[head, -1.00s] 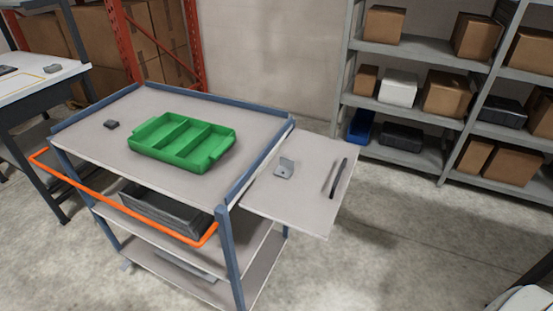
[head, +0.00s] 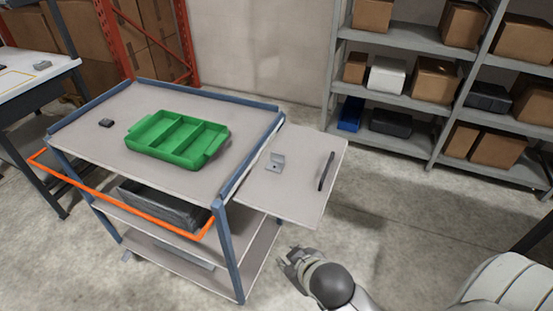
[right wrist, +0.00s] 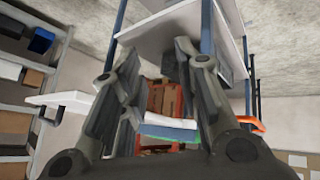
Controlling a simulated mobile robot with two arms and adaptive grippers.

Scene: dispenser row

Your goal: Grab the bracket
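The bracket (head: 276,164) is a small grey L-shaped piece with one upright plate. It sits on the fold-out side shelf (head: 300,200) at the cart's right end. My right gripper (head: 285,261) is below the side shelf in the head view, apart from the bracket and empty. In the right wrist view its two fingers (right wrist: 158,52) stand apart with nothing between them. I cannot make out the bracket in that view. My left gripper is not in view.
A green divided tray (head: 178,138) and a small dark block (head: 106,123) are on the cart top (head: 100,145). A dark curved bar (head: 327,171) lies right of the bracket. Shelving with boxes (head: 435,80) stands behind.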

